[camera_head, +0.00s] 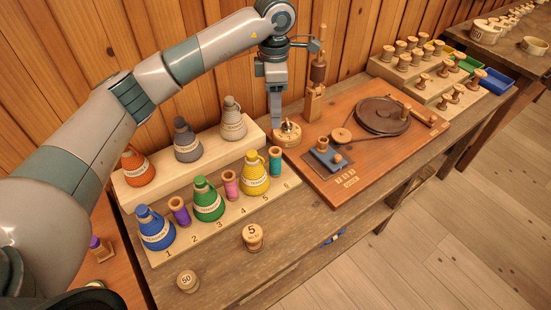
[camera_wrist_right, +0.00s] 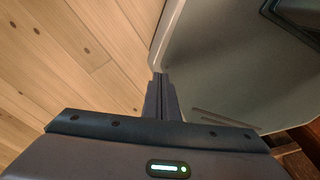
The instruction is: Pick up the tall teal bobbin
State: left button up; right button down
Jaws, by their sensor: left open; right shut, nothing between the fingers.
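The tall teal bobbin (camera_head: 275,160) stands upright at the right end of the front rack (camera_head: 284,190), near the number 6 and right of the yellow bottle. Only its wooden top and teal side show. My left gripper (camera_head: 278,125) points down behind and above the bobbin, apart from it, close to a round wooden pot. It is open with nothing visible in it; the far finger is hard to make out. My right gripper (camera_wrist_right: 159,80) shows in the right wrist view, shut and empty, away from the bobbin.
The yellow bottle (camera_head: 255,175) stands close left of the bobbin. The round wooden pot (camera_head: 288,135) is behind it. A winding board (camera_head: 370,160) with a dark wheel (camera_head: 383,115) lies to the right. Wooden tokens (camera_head: 252,237) sit in front, where the bench is mostly clear.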

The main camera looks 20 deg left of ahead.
pick_arm(q)
jog(key=b, duration=0.6)
send_over(275, 153)
jog(key=s, duration=0.1)
notch_tip(275, 153, down, 6)
jog(key=f, duration=0.1)
jog(key=shift+s+d+r, duration=0.2)
jog(key=shift+r, duration=0.05)
pick_arm(e)
jog(key=w+a+f+t, duration=0.1)
jog(key=w+a+f, duration=0.1)
jog(key=w+f, duration=0.3)
jog(key=shift+w+a+f+t, duration=0.2)
jog(key=shift+w+t, duration=0.1)
jog(key=shift+w, duration=0.3)
jog(key=shift+r, duration=0.1)
pick_arm(q)
notch_tip(275, 153, down, 11)
jog(key=p, duration=0.4)
jog(key=shift+f, duration=0.65)
pick_arm(e)
jog(key=s+d+r+g, duration=0.2)
jog(key=s+d, duration=0.1)
jog(key=s, duration=0.4)
jog(key=shift+s+r, duration=0.15)
jog(key=shift+s, duration=0.2)
